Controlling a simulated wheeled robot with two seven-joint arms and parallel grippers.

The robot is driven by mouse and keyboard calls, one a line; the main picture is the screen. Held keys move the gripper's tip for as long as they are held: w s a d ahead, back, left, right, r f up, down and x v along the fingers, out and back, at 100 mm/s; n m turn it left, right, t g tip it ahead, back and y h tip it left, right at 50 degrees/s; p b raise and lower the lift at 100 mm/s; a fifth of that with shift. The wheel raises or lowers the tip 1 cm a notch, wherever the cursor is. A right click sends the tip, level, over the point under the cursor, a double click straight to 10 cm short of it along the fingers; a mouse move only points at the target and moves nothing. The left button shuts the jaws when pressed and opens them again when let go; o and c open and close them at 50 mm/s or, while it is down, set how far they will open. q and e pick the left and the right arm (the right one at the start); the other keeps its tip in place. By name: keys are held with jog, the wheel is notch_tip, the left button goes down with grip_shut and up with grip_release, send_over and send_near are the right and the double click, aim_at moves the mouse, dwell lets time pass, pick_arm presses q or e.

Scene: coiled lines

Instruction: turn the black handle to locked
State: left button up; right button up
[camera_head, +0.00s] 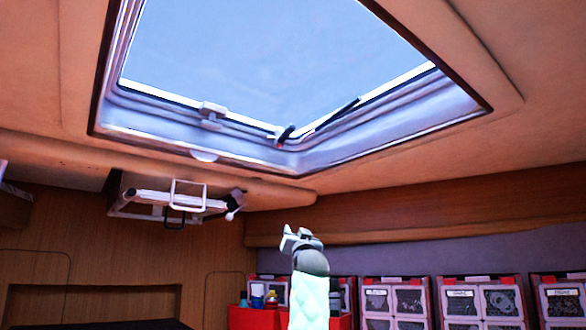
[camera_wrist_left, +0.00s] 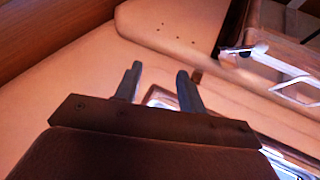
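A small black handle (camera_head: 286,134) with a red spot sits on the lower frame of the roof hatch (camera_head: 225,152), near its corner. I cannot tell its exact setting. My left gripper (camera_head: 291,238) is raised below the hatch, well apart from the handle in the picture. In the left wrist view, its two fingers (camera_wrist_left: 159,70) stand apart with nothing between them. The handle cannot be made out in that view. My right gripper is not in view.
A black strut (camera_head: 338,113) and a pale latch (camera_head: 211,114) are on the hatch frame. A white rack (camera_head: 165,198) hangs at the left; white bars also show in the left wrist view (camera_wrist_left: 268,64). Red-framed crates (camera_head: 480,302) and a red bin (camera_head: 250,318) stand low at right.

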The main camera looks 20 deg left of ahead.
aim_at(290, 132)
pick_arm(q)
jog(key=s+d+r+n+y, duration=0.1)
jog(key=s+r, duration=0.3)
jog(key=r, duration=0.4)
jog(key=s+d+r+n+y+p, duration=0.1)
jog(key=s+d+r+n+y, duration=0.1)
jog(key=s+r, duration=0.3)
jog(key=s+d+r+n+y, duration=0.1)
jog(key=s+r, duration=0.4)
jog(key=r, duration=0.6)
jog(key=shift+s+d+r+y, duration=0.2)
jog(key=shift+s+d+y, duration=0.1)
jog(key=shift+y, duration=0.2)
jog(key=p+x, duration=0.2)
jog(key=shift+w+a+r, duration=0.1)
jog(key=shift+w+r, duration=0.15)
jog(key=shift+w, duration=0.1)
jog(key=p+x, duration=0.3)
jog(key=x, duration=0.1)
jog(key=shift+a, duration=0.1)
jog(key=shift+w+a+r+p, duration=0.3)
jog(key=shift+w+p, duration=0.05)
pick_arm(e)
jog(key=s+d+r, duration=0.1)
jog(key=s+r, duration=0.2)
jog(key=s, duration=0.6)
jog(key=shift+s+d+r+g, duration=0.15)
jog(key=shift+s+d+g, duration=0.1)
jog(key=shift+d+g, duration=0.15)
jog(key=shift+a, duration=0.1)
